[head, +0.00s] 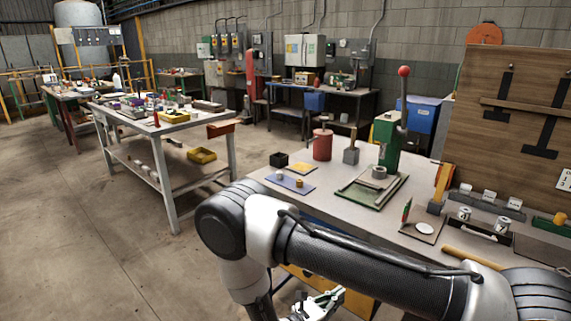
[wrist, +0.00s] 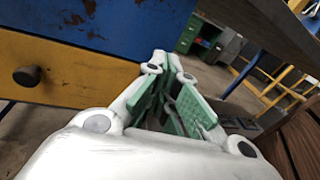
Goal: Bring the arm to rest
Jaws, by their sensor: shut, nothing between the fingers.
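My arm (head: 350,262) stretches across the lower right of the head view, in front of the near workbench, and bends down at the left. My gripper (head: 320,304) shows in part at the bottom edge, low beside the bench front. In the wrist view my gripper (wrist: 166,82) has white links and green pads, and its fingers are shut with nothing held. A blue and yellow cabinet front (wrist: 70,72) with a round knob is close to its left. I cannot tell the exact gap.
The near workbench (head: 310,196) holds a green press (head: 388,138), a red canister (head: 322,144), a blue mat (head: 290,183) and small parts. A second table (head: 168,125) stands at the left. The concrete floor (head: 75,225) at the left is clear.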

